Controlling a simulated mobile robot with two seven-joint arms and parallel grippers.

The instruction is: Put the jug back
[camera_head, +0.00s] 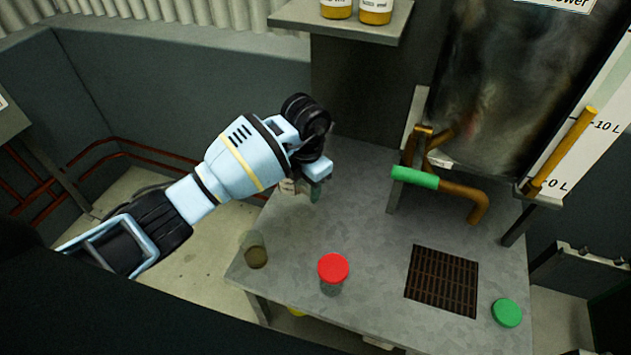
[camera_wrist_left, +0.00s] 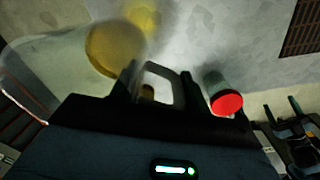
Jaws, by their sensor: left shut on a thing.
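My left gripper (camera_head: 316,190) is over the back left of the metal table and shut. In the left wrist view, its dark fingers (camera_wrist_left: 160,95) are closed around the pale loop handle of a clear jug (camera_wrist_left: 160,69). A clear body with a round amber patch shows left of the fingers; I cannot tell whether the amber lies in the jug or behind it. In the head view the gripper hides most of the held jug.
The table (camera_head: 370,220) holds a clear amber-bottomed container (camera_head: 256,252) near its left edge, a red-lidded jar (camera_head: 332,272), a grille (camera_head: 442,281) and a green lid (camera_head: 507,313). A green-handled tap (camera_head: 415,178) juts out at the back. A shelf (camera_head: 350,27) with two bottles hangs above.

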